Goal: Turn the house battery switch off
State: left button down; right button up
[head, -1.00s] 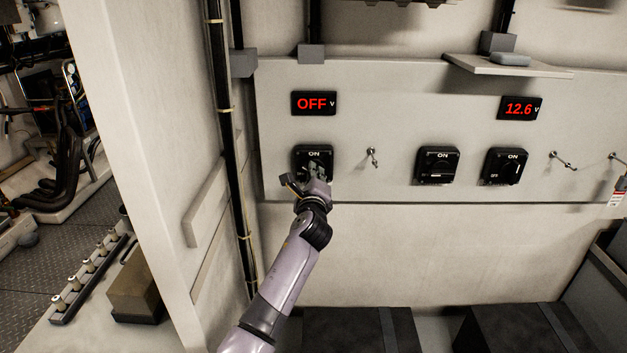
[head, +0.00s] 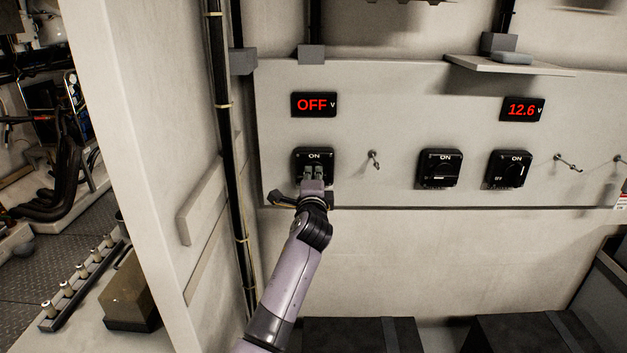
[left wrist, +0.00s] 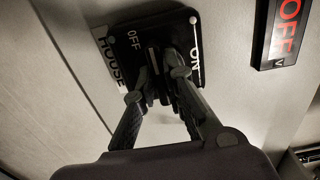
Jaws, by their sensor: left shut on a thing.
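The house battery switch (head: 300,158) is a black square plate on the wall panel at the left, with ON at its top in the head view. My left gripper (head: 314,174) is at the switch from below. In the left wrist view its two fingers (left wrist: 155,88) are closed on the sides of the dark knob. The display (head: 314,104) above reads OFF. My right gripper is not in view.
Two similar black switches (head: 440,168) (head: 509,169) sit further right, below a display (head: 521,108) reading 12.6. Small toggle levers (head: 374,160) (head: 568,163) stick out of the panel. A shelf (head: 508,66) juts out above. A dark vertical pipe (head: 229,150) runs left of the switch.

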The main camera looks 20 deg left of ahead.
pick_arm(q)
jog(key=shift+f, duration=0.1)
dwell(0.3)
jog(key=c, duration=1.7)
grip_release()
jog(key=shift+o, duration=0.2)
jog(key=v, duration=1.2)
